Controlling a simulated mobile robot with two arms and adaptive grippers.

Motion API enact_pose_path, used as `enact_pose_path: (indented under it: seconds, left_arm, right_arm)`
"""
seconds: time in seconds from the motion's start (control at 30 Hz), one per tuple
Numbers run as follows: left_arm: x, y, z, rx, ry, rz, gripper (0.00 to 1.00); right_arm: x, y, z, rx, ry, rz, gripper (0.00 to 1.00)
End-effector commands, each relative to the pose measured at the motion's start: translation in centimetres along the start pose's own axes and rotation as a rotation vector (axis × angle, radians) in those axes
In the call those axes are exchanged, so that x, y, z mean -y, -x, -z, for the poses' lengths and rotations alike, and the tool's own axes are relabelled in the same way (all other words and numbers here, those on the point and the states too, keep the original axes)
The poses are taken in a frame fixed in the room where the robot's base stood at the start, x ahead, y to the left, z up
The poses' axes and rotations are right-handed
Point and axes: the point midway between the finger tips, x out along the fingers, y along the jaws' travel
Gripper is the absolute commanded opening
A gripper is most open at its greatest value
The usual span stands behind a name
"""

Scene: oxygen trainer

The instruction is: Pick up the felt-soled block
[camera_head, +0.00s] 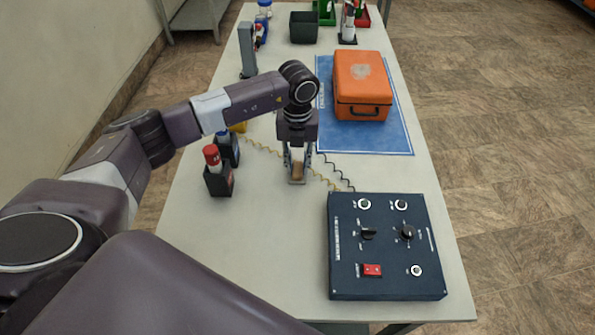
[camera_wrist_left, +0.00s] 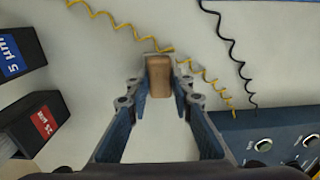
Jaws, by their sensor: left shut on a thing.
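The felt-soled block (camera_head: 298,171) is a small brown block with rounded edges. It sits between the fingertips of my left gripper (camera_head: 297,176), over the pale table left of the blue mat. In the left wrist view the block (camera_wrist_left: 159,76) is upright in the picture, with the fingers of my left gripper (camera_wrist_left: 160,92) shut on its two sides. Its sole is hidden, and I cannot tell whether it touches the table. My right gripper is in neither view.
A dark blue control panel (camera_head: 387,262) stands at the front right. An orange case (camera_head: 362,85) lies on a blue mat (camera_head: 385,140). Dark holders with a red-capped bottle (camera_head: 212,156) and a blue-capped bottle stand left of the gripper. Yellow and black coiled cords (camera_wrist_left: 229,45) run close by.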

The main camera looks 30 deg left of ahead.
Motion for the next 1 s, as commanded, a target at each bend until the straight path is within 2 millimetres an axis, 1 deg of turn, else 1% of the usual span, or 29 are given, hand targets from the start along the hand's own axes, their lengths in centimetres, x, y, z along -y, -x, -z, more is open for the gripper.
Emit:
enact_pose_path:
  seconds: [0.17,0.27,0.37,0.47,0.57,0.8,0.9,1.0]
  left_arm:
    - [0.0,0.1,0.0,0.001,0.0,0.0,0.0]
    - [0.0,0.6,-0.1,0.002,0.001,0.001,0.0]
    - [0.0,1.5,-0.2,0.004,0.0,0.002,0.0]
    - [0.0,3.0,-0.1,0.005,0.0,0.003,0.0]
    - [0.1,5.3,-0.2,0.006,-0.001,0.003,0.0]
    - [0.1,12.2,-0.2,0.007,0.0,0.004,0.0]
    - [0.1,14.8,-0.1,0.006,-0.001,0.003,0.0]
    - [0.0,16.9,-0.1,0.004,0.0,0.002,0.0]
  right_arm:
    - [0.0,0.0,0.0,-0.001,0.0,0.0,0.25]
    - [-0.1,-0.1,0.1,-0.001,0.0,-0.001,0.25]
    - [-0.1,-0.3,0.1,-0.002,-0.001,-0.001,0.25]
    - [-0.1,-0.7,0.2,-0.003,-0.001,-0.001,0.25]
    - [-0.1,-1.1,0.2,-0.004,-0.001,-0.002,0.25]
    - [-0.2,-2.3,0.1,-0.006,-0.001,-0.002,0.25]
    - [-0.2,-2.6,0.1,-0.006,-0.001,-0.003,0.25]
    - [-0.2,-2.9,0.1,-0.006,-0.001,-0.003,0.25]
